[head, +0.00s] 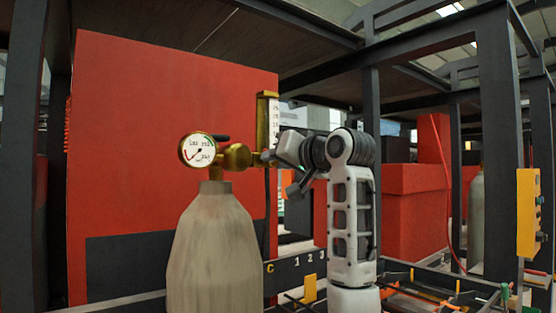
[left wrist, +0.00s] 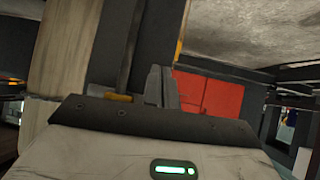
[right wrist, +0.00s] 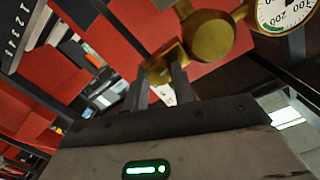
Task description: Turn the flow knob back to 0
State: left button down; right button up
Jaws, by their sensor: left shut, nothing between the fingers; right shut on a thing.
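A brass regulator (head: 236,157) sits on top of a pale gas cylinder (head: 210,250) in the head view. Its round dial gauge (head: 198,150) faces me, and an upright flow tube with a white scale (head: 273,118) stands at its right end. My right gripper (head: 270,158) reaches in from the right at the foot of the tube. In the right wrist view its fingers (right wrist: 161,75) are shut at the brass fitting (right wrist: 163,58); the flow knob is mostly hidden between them. My left gripper (left wrist: 161,88) is shut and empty, outside the head view.
A large red cabinet (head: 150,120) stands behind the cylinder. Dark steel posts (head: 497,130) and a roof frame surround the area. A low rail marked C 1 2 3 (head: 300,263) lies right of the cylinder. A yellow control box (head: 528,212) hangs at the far right.

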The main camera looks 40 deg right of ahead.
pick_arm(q)
jog(key=shift+a+r+p, duration=0.15)
jog(key=shift+r+p, duration=0.15)
jog(key=shift+p, duration=0.35)
pick_arm(e)
jog(key=shift+f+n, duration=0.15)
jog(key=shift+n, duration=3.25)
jog(key=shift+a, duration=0.1)
jog(key=o, duration=1)
pick_arm(q)
jog(key=f+b, duration=0.1)
jog(key=b, duration=0.1)
jog(key=f+b, duration=0.1)
jog(key=shift+d+b, duration=0.3)
jog(key=shift+b, duration=0.1)
pick_arm(e)
jog(key=s+a, duration=0.2)
jog(key=s, duration=1.3)
jog(key=shift+s+a+r, duration=0.3)
jog(key=shift+s+r, duration=0.05)
jog(key=shift+s, duration=0.05)
